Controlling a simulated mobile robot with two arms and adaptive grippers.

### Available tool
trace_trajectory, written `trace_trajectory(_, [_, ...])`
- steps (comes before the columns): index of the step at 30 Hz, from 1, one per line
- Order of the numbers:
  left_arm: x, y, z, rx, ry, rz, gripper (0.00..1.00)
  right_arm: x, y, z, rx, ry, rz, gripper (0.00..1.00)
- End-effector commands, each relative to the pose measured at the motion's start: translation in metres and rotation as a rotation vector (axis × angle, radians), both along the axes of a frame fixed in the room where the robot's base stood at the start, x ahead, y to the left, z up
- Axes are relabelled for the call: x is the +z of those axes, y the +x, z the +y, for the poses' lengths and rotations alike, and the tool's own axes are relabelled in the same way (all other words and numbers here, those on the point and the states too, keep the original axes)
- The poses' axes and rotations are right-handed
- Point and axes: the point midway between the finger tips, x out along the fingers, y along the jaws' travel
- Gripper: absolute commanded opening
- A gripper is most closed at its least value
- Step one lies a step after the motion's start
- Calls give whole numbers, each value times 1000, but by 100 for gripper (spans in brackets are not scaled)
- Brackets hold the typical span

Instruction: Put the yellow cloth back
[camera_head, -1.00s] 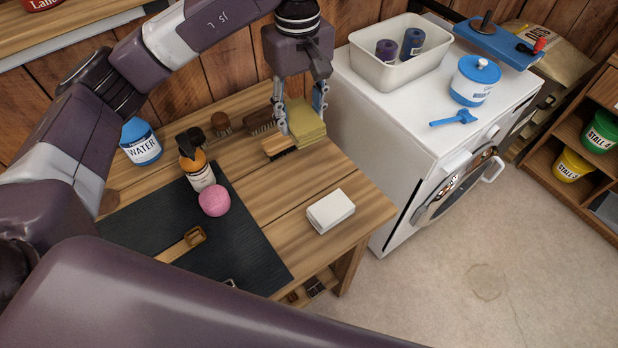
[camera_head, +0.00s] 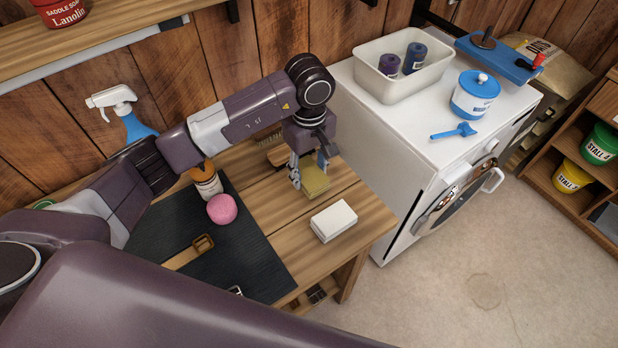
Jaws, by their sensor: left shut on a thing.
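The yellow cloth (camera_head: 316,184) is a small folded pad at the right end of the wooden workbench (camera_head: 262,200). My left gripper (camera_head: 308,174) reaches over from the left, pointing down, and is shut on the cloth with a finger at either side. The cloth is behind the white block (camera_head: 334,221) and apart from it. I cannot tell how far the cloth is above the bench top. My right gripper is not in view.
A dark mat (camera_head: 235,250) bears a pink ball (camera_head: 222,209), a bottle (camera_head: 207,183) and a strap (camera_head: 190,252). Brushes (camera_head: 278,155) stand behind the gripper. A white washer (camera_head: 400,140) adjoins the bench, with a tub (camera_head: 375,82) and blue jar (camera_head: 474,97) on top.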

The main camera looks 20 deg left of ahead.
Motion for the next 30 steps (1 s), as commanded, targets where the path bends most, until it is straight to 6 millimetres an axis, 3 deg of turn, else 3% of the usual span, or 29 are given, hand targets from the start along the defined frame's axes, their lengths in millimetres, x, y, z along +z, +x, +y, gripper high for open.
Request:
trace_trajectory(11, [-42, -1, 0, 1, 0, 2, 19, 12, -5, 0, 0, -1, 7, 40])
trace_trajectory(22, [-49, 0, 1, 0, 2, -1, 19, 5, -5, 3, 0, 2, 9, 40])
trace_trajectory(23, [-48, 0, 0, 0, 1, -1, 44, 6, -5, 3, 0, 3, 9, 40])
trace_trajectory(27, [-47, 0, 0, 0, 1, -1, 59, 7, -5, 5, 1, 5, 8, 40])
trace_trajectory(30, [-47, 0, 0, 0, 1, -1, 60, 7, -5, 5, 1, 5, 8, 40])
